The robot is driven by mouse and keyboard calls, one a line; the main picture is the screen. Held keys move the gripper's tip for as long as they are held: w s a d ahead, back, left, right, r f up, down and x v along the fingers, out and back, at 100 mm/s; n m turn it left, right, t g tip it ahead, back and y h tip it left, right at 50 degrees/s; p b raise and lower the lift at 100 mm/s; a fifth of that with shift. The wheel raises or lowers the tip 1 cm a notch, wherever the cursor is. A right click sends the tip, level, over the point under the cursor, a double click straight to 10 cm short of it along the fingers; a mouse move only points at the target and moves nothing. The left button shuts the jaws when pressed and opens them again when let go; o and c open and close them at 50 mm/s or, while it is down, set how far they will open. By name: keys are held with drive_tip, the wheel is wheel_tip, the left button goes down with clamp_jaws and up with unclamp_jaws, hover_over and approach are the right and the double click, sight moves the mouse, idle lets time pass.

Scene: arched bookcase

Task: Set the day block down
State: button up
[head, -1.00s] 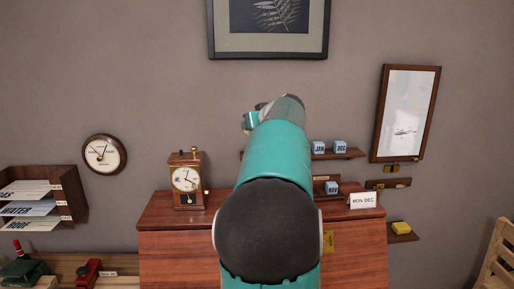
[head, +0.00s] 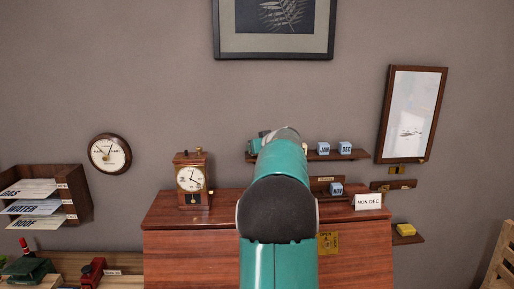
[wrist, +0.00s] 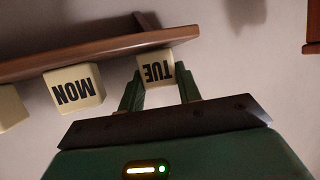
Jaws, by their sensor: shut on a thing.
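My gripper (wrist: 158,88) is shut on a cream day block (wrist: 155,72) marked TUE in dark letters, one finger on each side. In the wrist view the block appears upside down, up against a brown wooden shelf (wrist: 90,52). I cannot tell whether it bears on the shelf. A second cream block (wrist: 73,88) marked MON sits at the same shelf, to the left with a gap between. Part of another cream block (wrist: 9,108) shows at the left edge. In the head view my arm hides the fingers and the held block.
The upper wall shelf (head: 358,155) holds blue JAN (head: 323,149) and DEC (head: 345,148) blocks. A NOV block (head: 336,189) sits lower, beside a MON DEC card (head: 368,202). A clock (head: 191,180) stands left on the desk (head: 185,240).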

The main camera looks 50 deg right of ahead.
drive_tip(key=shift+f, duration=0.1)
drive_tip(key=o, duration=1)
drive_tip(key=shift+s+a+r, duration=0.1)
drive_tip(key=shift+s+r, duration=0.2)
drive_tip(key=v, duration=1.1)
drive_tip(key=shift+s+a+f, duration=0.1)
drive_tip(key=shift+s+a, duration=0.05)
